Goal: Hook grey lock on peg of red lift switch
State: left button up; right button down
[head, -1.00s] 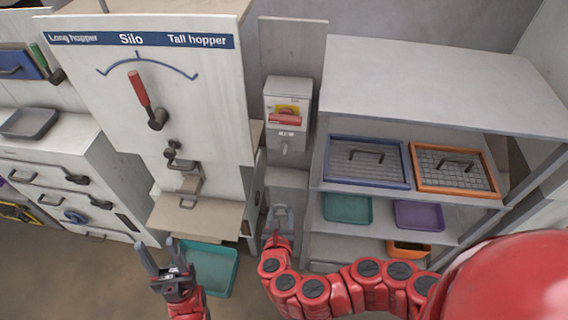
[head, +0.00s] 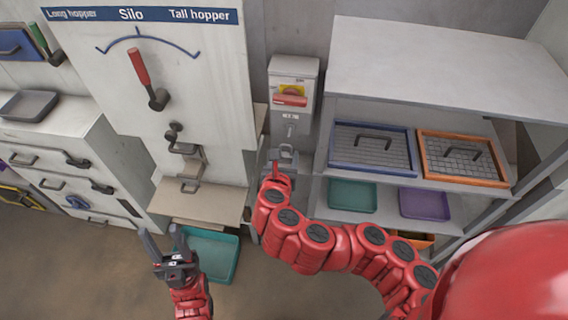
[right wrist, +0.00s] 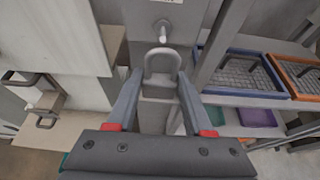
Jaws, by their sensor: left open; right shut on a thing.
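The lift switch is a grey box (head: 293,80) with a red handle (head: 291,99) on a yellow plate. Its peg (head: 290,130) sticks out below the handle and shows at the top of the right wrist view (right wrist: 162,30). My right gripper (head: 281,166) is shut on the grey lock (head: 288,152). In the right wrist view the lock's shackle (right wrist: 162,57) points up, just below the peg and apart from it; its body sits between my fingers (right wrist: 157,108). My left gripper (head: 162,236) is open and empty, low in front of the silo panel.
A shelf unit (head: 440,70) stands close to the right of the switch, with blue-rimmed (head: 371,170) and orange-rimmed (head: 507,184) grid trays. The silo panel (head: 215,90) and its ledge (head: 200,206) are on the left. A teal bin (head: 222,270) is on the floor.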

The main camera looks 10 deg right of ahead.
jog(key=r+b+x, duration=0.1)
jog(key=x, duration=0.5)
jog(key=shift+w+d, duration=0.15)
jog(key=shift+w, duration=0.3)
dwell(0.7)
jog(key=shift+c, duration=1.1)
grip_release()
